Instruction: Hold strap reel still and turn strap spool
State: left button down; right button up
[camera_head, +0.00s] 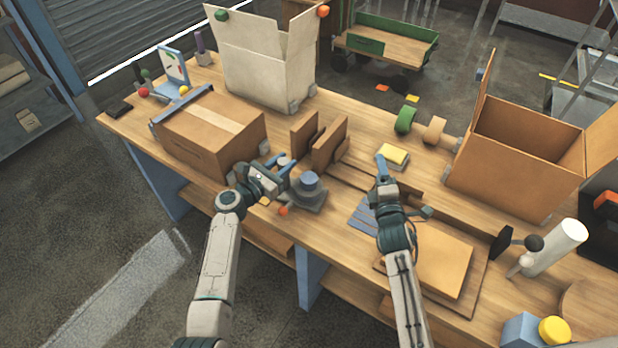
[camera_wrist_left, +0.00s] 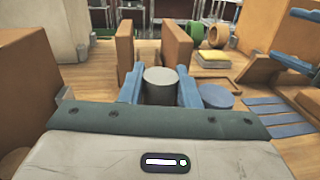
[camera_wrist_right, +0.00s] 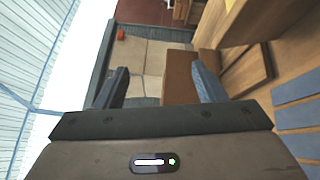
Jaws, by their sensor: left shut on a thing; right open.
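The strap reel appears to be the grey-based unit (camera_head: 310,197) near the table's front edge. A blue round piece (camera_head: 309,180), likely its spool, sits on top and also shows in the left wrist view (camera_wrist_left: 216,96). A short grey cylinder (camera_head: 284,161) stands beside it; whether the two are joined is unclear. My left gripper (camera_head: 279,170) is shut on this grey cylinder, which shows between its fingers in the left wrist view (camera_wrist_left: 160,82). My right gripper (camera_head: 382,172) is open and empty above the table, to the right of the blue piece.
Two upright brown panels (camera_head: 328,142) stand behind the reel. A closed carton (camera_head: 212,135) is at left, an open carton (camera_head: 520,150) at right. A yellow-topped block (camera_head: 393,154) lies beyond my right gripper. Blue slats (camera_head: 363,215) lie between my arms.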

jog(key=a+n+t+y, duration=0.1)
jog(key=a+n+y, duration=0.15)
jog(key=n, duration=0.45)
jog(key=n+g+y, duration=0.5)
jog(key=n+y, duration=0.4)
jog(key=n, duration=0.7)
send_near(313, 184)
jog(key=shift+w+d+r, duration=0.1)
jog(key=shift+w+r, duration=0.15)
jog(key=shift+w, duration=0.1)
jog(key=shift+w+f+n, duration=0.1)
jog(key=shift+n, duration=0.2)
jog(key=x, duration=1.1)
jog(key=shift+w+a+f, duration=0.1)
jog(key=shift+w+a, duration=0.1)
jog(key=shift+a, duration=0.15)
jog(key=shift+c, duration=0.2)
jog(key=c, duration=0.9)
jog(key=shift+m+t+h, duration=0.6)
jog(key=shift+m+h, duration=0.2)
jog(key=shift+h, duration=0.25)
